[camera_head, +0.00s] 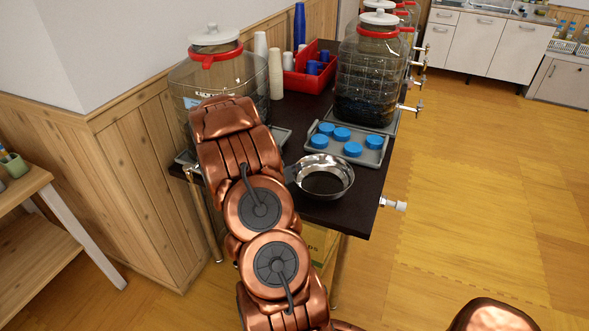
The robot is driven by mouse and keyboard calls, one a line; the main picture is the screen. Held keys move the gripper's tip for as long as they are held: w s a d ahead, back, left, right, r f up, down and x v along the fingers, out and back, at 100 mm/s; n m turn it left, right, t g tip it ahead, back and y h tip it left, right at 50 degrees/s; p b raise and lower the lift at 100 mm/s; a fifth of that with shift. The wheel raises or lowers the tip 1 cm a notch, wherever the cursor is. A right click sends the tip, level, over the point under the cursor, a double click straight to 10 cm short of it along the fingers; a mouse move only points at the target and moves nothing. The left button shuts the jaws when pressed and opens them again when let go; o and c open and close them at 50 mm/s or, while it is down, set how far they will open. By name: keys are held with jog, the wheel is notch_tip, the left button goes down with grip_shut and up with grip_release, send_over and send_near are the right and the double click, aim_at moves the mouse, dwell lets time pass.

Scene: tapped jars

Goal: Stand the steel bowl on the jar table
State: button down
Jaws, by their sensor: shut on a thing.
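The steel bowl (324,183) is shiny, upright and empty. It is over the near part of the dark jar table (345,213), close to the front edge. I cannot tell whether its base touches the top or hangs just above it. My gripper (291,173) is mostly hidden behind my copper arm. Only a small dark part of it shows, at the bowl's left rim, where it is shut on the bowl.
A grey tray with blue lids (373,157) lies just behind the bowl. Large tapped jars stand at the left (255,75) and back right (368,82). A red caddy (307,77) and stacked cups (276,72) are further back. Bare tabletop lies right of the bowl.

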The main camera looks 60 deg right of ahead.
jog(key=c, duration=1.2)
grip_release()
jog(key=shift+a+r, duration=0.1)
jog(key=shift+a, duration=0.05)
jog(key=p+v, duration=0.2)
jog(key=v, duration=0.5)
jog(key=shift+a+r, duration=0.15)
jog(key=shift+a, duration=0.15)
dwell(0.8)
jog(key=shift+a, duration=0.1)
dwell(0.4)
jog(key=shift+v, duration=3.7)
